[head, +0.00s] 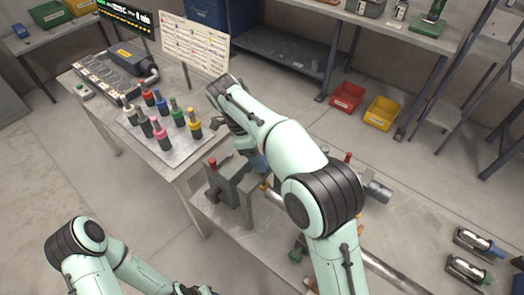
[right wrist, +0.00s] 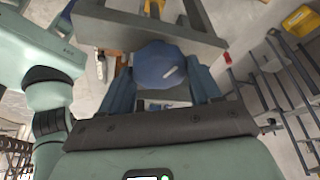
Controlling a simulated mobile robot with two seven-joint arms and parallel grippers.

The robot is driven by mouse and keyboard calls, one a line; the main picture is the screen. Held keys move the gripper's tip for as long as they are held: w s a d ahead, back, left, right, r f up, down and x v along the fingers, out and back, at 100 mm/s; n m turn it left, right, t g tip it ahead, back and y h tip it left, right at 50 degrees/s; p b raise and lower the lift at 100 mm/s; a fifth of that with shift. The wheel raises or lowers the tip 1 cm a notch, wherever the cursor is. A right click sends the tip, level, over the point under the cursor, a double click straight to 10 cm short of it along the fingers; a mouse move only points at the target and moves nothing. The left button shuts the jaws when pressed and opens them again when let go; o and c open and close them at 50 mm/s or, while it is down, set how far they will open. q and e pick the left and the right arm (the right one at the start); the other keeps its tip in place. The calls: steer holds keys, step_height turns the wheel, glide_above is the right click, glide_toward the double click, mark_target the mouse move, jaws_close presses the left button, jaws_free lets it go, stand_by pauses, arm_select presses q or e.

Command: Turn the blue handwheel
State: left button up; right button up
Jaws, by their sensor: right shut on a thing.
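The blue handwheel (right wrist: 158,66) shows in the right wrist view as a faceted blue knob with a small pale mark, in front of a grey metal frame (right wrist: 145,28). My right gripper (right wrist: 158,82) has its two blue fingers on either side of the wheel, shut on it. In the head view, my right gripper (head: 259,162) reaches down beside the grey metal fixture (head: 232,190); my forearm and hand hide most of the wheel there. My left gripper (head: 196,290) is only partly in view at the bottom edge, away from the fixture, its opening unclear.
A tray (head: 165,140) of several coloured-collar tool holders lies on the left bench. A steel shaft (head: 395,275) and clamp-like parts (head: 470,255) lie on the right bench. Red (head: 346,97) and yellow (head: 383,112) bins stand on the floor behind.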

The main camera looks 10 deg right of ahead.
steer(key=shift+m, duration=0.3)
stand_by(0.4)
steer(key=o, duration=1.1)
steer(key=shift+c, duration=0.2)
steer(key=shift+r, duration=0.1)
